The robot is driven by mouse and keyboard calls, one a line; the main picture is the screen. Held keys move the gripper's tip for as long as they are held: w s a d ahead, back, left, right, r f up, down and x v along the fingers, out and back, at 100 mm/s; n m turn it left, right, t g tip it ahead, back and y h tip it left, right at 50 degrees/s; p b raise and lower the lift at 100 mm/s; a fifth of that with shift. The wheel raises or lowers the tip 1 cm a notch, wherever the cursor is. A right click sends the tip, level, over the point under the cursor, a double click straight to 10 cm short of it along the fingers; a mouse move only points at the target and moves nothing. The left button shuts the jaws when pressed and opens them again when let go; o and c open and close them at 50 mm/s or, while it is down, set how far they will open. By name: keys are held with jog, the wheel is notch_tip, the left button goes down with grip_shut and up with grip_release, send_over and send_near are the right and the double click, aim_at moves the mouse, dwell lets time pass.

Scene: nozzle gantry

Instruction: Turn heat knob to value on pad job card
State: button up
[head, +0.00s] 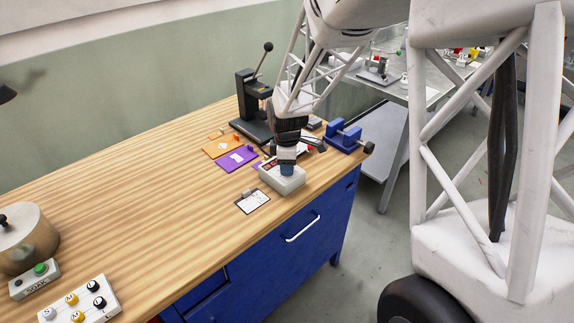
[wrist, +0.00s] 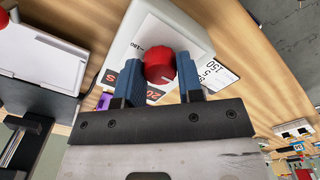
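A red knob (wrist: 159,64) stands on a light grey box (head: 283,180) near the table's front edge. My gripper (head: 287,168) is down at the box and hides the knob in the head view. Its blue fingers (wrist: 160,76) stand on either side of the knob, very close to it; I cannot tell whether both touch. A job card (head: 252,201) lies in front of the box; in the wrist view the card (wrist: 208,80) reads 150, partly hidden.
Purple (head: 237,159) and orange (head: 221,146) pads lie left of the box. A black lever press (head: 254,100) stands behind, and a blue vise (head: 345,136) sits to the right. A button panel (head: 80,305) is at the near left. The table's middle left is clear.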

jog(key=shift+c, duration=0.7)
jog(key=shift+m, duration=0.4)
jog(key=m, duration=1.7)
jog(key=shift+m, duration=0.4)
jog(key=m, duration=0.5)
